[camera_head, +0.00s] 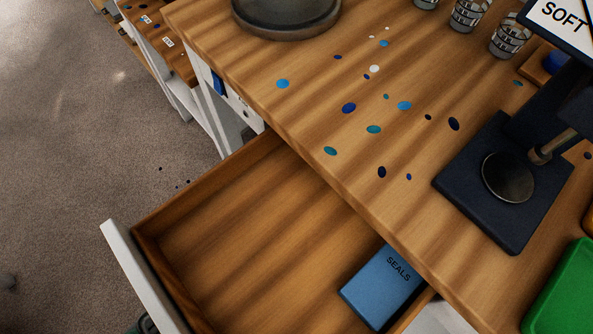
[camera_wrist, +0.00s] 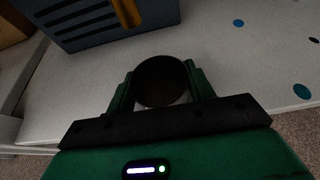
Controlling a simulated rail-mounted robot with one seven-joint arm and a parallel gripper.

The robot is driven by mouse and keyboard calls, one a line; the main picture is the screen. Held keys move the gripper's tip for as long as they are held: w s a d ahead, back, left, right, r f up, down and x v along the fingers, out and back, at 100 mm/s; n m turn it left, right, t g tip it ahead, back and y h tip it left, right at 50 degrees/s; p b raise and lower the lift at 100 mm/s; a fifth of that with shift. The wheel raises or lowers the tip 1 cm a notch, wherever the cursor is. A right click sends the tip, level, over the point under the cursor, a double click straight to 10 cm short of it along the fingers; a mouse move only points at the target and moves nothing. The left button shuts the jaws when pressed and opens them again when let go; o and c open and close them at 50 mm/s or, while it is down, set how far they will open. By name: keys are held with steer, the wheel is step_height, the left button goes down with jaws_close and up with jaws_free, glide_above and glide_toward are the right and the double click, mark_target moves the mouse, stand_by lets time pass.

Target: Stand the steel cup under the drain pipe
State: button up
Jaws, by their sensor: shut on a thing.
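In the wrist view my green gripper (camera_wrist: 160,73) has its two fingers on either side of a dark, round-mouthed cup (camera_wrist: 161,84), which I take to be the steel cup, and is shut on it. The cup's dark mouth faces the camera, and its lower part is hidden. An orange-brown piece (camera_wrist: 127,12) stands out over a dark blue slotted box (camera_wrist: 85,22) beyond the cup. I cannot tell whether this piece is the drain pipe. My gripper and the cup do not show in the head view.
The wrist view shows a pale surface (camera_wrist: 240,62) with blue spots. In the head view an open drawer (camera_head: 230,245) holds a blue SEALS box (camera_head: 382,286). The spotted wooden bench (camera_head: 330,110) carries a black stand (camera_head: 480,215), glasses (camera_head: 510,36) and a round pot (camera_head: 287,18).

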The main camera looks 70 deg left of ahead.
steer(key=o, duration=1.1)
steer(key=shift+c, duration=0.2)
steer(key=shift+s+r, duration=0.1)
steer(key=shift+r, duration=0.1)
steer(key=p+v, duration=0.7)
steer(key=v, duration=0.5)
steer(key=shift+p, duration=0.3)
